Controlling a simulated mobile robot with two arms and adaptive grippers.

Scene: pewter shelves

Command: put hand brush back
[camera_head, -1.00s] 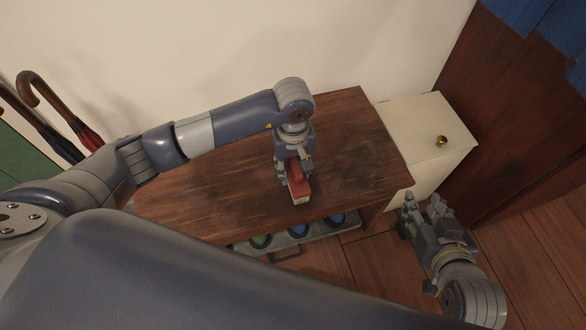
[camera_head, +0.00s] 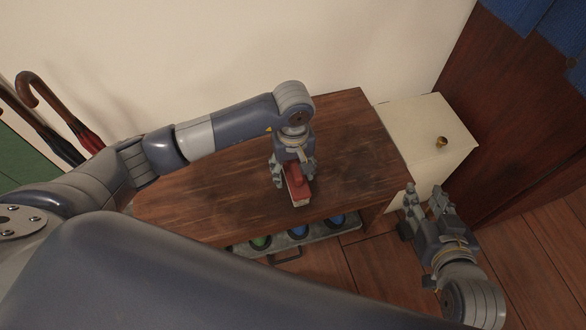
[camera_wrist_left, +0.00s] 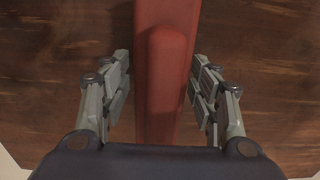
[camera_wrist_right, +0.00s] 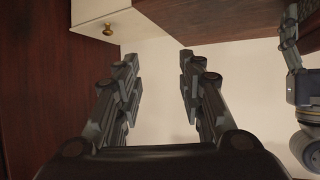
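The hand brush (camera_head: 297,186) has a red back and handle and pale bristles at its front end. It lies on the brown wooden bench top, under my left gripper (camera_head: 292,177). In the left wrist view the brush's red handle (camera_wrist_left: 167,80) runs between the two fingers (camera_wrist_left: 160,95), with a gap on each side, so the left gripper is open around it. My right gripper (camera_head: 424,193) is open and empty, to the right of the bench and in front of the white cabinet. The right wrist view shows its fingers (camera_wrist_right: 158,90) apart with nothing between them.
The wooden bench (camera_head: 352,140) is mostly clear. A grey tray (camera_head: 297,237) with blue and green round items sits below it. A white cabinet (camera_head: 420,125) with a brass knob stands right. Umbrellas (camera_head: 50,110) stand at left, and blue cloth (camera_head: 525,20) hangs top right.

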